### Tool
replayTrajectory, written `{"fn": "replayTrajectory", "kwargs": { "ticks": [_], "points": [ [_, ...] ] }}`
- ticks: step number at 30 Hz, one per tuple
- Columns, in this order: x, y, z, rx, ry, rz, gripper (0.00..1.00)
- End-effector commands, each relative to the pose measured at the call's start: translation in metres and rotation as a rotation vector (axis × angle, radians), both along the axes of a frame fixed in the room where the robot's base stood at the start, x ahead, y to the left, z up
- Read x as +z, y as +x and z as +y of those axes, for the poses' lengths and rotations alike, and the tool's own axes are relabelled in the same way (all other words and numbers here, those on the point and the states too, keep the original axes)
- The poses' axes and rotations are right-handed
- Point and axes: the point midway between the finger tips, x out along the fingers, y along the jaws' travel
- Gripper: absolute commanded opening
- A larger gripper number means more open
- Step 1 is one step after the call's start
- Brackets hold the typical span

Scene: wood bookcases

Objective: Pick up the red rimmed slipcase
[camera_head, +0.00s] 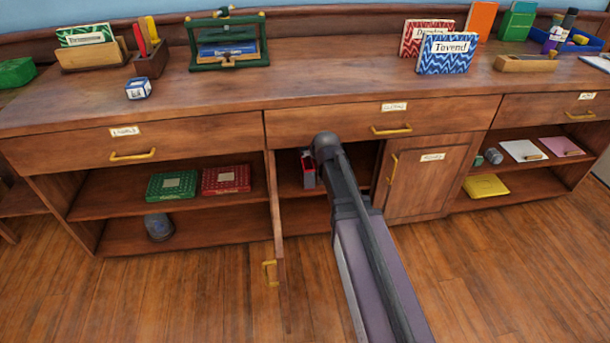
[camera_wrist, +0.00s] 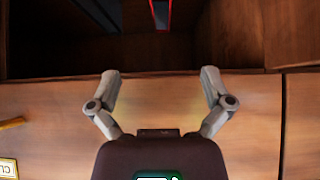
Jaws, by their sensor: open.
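The red rimmed slipcase (camera_head: 308,171) stands upright inside the open middle cupboard, towards its left side. Its body is dark grey with a red edge. In the wrist view the slipcase (camera_wrist: 161,15) shows at the top centre in the dark cupboard, partly cut off by the frame. My gripper (camera_wrist: 160,76) is open and empty, its two fingers spread apart in front of the wooden drawer front, with the slipcase beyond the fingertips. In the head view my arm reaches to the cupboard and hides part of its opening; the fingers cannot be made out there.
The cupboard's left door (camera_head: 279,250) stands open towards me; the right door (camera_head: 428,178) is shut. A drawer (camera_head: 345,122) is closed above the opening. Red (camera_head: 226,180) and green (camera_head: 172,186) boxes lie on the left shelf. The floor in front is clear.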

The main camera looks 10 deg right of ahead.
Motion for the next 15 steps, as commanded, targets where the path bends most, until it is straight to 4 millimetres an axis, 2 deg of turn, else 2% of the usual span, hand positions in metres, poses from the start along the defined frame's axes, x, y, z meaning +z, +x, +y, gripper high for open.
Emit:
{"fn": "replayTrajectory", "kwargs": {
  "ticks": [1, 15],
  "points": [
    [-0.018, 0.008, 0.0, 0.0, 0.0, -0.019, 1.0],
    [-0.078, 0.063, 0.001, 0.001, 0.0, -0.214, 1.0]
  ]
}}
